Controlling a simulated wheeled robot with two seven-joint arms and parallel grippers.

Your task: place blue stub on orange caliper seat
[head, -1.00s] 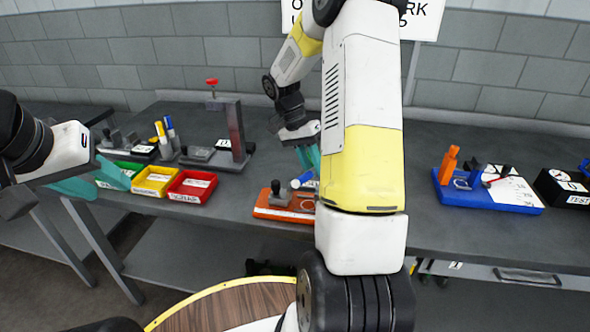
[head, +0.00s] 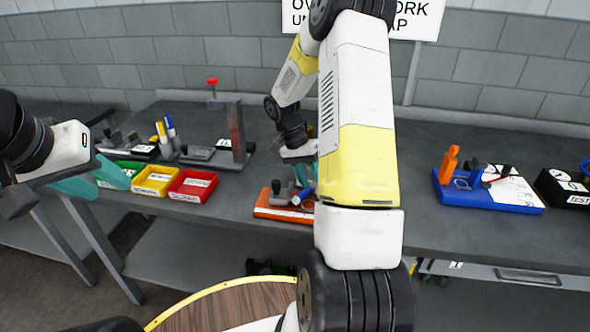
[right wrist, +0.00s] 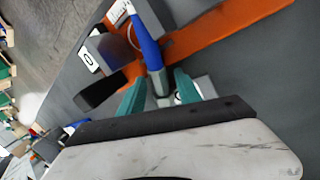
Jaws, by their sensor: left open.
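The blue stub (head: 307,194), with a white end, is low over the orange base (head: 266,210) on the bench. In the right wrist view the blue stub (right wrist: 150,50) lies between the teal fingertips of my right gripper (right wrist: 161,75). My right gripper (head: 303,176) is partly hidden behind my arm in the head view. It appears shut on the stub. The orange base (right wrist: 205,42) carries a grey block (head: 285,190). Whether the stub touches a seat is hidden. My left gripper (head: 92,181) is open and empty at the left, before the bench.
A blue base (head: 515,200) with an orange part (head: 449,165) is at right. Bench between is clear.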

